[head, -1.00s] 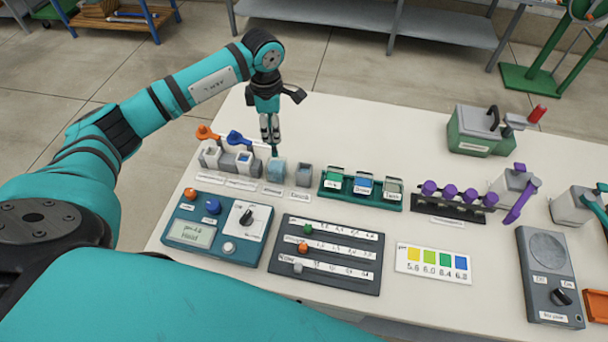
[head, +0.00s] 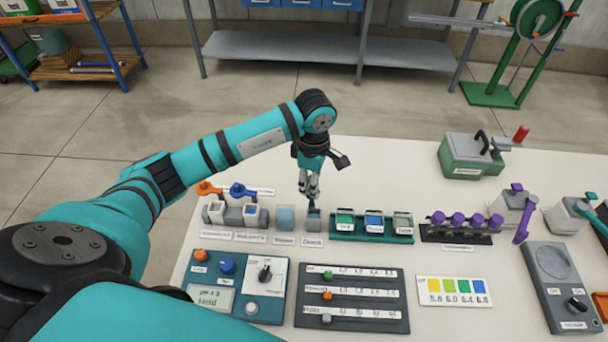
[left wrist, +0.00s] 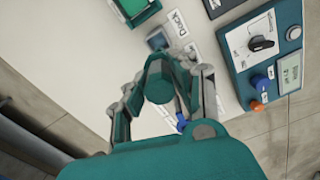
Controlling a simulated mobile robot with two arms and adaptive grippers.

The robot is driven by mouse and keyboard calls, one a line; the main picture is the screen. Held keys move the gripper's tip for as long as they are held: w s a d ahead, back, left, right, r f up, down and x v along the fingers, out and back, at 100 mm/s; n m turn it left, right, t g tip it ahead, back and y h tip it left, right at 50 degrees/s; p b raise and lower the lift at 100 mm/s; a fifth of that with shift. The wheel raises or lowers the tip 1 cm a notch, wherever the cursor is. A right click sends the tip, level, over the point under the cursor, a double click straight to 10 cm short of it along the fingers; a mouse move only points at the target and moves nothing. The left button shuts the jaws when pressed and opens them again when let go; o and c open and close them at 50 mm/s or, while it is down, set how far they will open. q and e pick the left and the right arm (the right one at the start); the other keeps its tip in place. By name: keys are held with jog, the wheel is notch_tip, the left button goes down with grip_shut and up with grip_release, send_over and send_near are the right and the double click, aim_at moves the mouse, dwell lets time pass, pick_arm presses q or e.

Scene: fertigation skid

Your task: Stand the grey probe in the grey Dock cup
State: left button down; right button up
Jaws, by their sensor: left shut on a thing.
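My left gripper (head: 309,190) points down and is shut on a slim, dark probe (head: 313,206), which looks upright. The probe's lower end is at the mouth of the grey Dock cup (head: 313,224); I cannot tell whether it is inside or just above. In the left wrist view, the fingers (left wrist: 162,95) close around a dark teal cylinder (left wrist: 160,78), which seems to be the probe's upper part. The Dock cup (left wrist: 157,38) shows just beyond it, beside its "Dock" label. My right gripper is not in view.
A pale blue cup (head: 285,219) stands just left of the Dock cup. Further left are grey holders (head: 232,215) with orange and blue levers. A green rack (head: 345,236) with bottles stands close on the right. A meter box (head: 238,287) and a slider panel (head: 352,298) lie in front.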

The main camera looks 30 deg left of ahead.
pick_arm(q)
jog(key=shift+d+f, duration=0.2)
jog(key=shift+d, duration=0.05)
jog(key=shift+w+d+f+b, duration=0.1)
jog(key=shift+d+f+b, duration=0.1)
jog(key=shift+f+b, duration=0.25)
jog(key=shift+w+d+f+b, duration=0.1)
jog(key=shift+d+f+b, duration=0.15)
jog(key=shift+f, duration=0.3)
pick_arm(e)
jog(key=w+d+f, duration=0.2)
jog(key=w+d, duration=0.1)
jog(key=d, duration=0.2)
pick_arm(q)
notch_tip(320, 180, down, 6)
jog(key=b, duration=0.5)
jog(key=shift+a+b, duration=0.25)
jog(key=shift+b, duration=0.05)
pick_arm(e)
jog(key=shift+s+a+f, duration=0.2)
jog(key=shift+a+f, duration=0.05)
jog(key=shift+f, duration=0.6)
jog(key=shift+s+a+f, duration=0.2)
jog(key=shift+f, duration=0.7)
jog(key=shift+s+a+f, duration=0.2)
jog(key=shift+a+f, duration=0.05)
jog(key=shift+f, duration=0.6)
pick_arm(q)
jog(key=c, duration=1)
grip_release()
